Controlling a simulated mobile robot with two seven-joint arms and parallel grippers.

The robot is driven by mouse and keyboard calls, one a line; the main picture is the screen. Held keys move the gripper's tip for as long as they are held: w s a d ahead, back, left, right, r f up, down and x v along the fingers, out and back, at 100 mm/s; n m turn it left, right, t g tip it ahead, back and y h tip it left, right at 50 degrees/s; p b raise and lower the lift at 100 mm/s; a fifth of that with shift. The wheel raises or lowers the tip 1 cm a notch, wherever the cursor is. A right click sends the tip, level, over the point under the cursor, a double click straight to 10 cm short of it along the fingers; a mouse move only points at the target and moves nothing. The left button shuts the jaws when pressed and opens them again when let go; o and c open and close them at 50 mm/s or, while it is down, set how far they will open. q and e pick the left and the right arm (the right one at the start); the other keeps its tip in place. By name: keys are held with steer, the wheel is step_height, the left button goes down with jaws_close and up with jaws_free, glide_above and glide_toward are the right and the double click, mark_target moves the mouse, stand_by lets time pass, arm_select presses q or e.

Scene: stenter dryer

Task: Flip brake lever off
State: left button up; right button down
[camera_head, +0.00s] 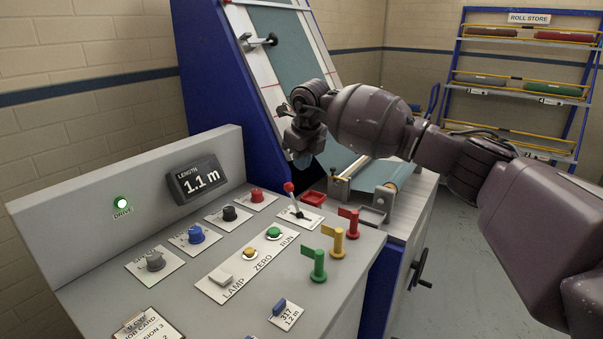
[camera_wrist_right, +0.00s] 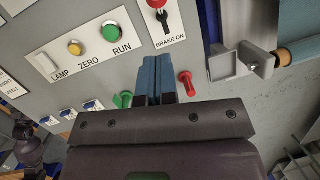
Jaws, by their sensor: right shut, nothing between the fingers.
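The brake lever (camera_head: 294,198) stands on a white plate near the back right of the control panel. It has a red ball knob on a thin metal stem and leans toward the back left in the head view. In the right wrist view the lever (camera_wrist_right: 163,18) is at the top edge, partly cut off, above a label reading BRAKE ON. My right gripper (camera_head: 303,157) is above and behind the lever in the head view, apart from it. In the wrist view its blue fingers (camera_wrist_right: 157,72) are together and empty, pointing toward the lever's plate.
Red, yellow and green flag pegs (camera_head: 339,238) stand right of the lever's plate. Push buttons (camera_head: 274,232) and knobs (camera_head: 197,234) cover the panel.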

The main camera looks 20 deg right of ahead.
arm_select(q)
steer(key=shift+w+d+r+p, duration=0.1)
steer(key=shift+w+r+p, duration=0.25)
steer(key=shift+r, duration=0.2)
arm_select(e)
steer(key=v, duration=0.5)
steer(key=shift+w+r, duration=0.15)
steer(key=shift+w, duration=0.05)
arm_select(q)
steer(key=shift+f, duration=0.1)
steer(key=shift+s, duration=0.1)
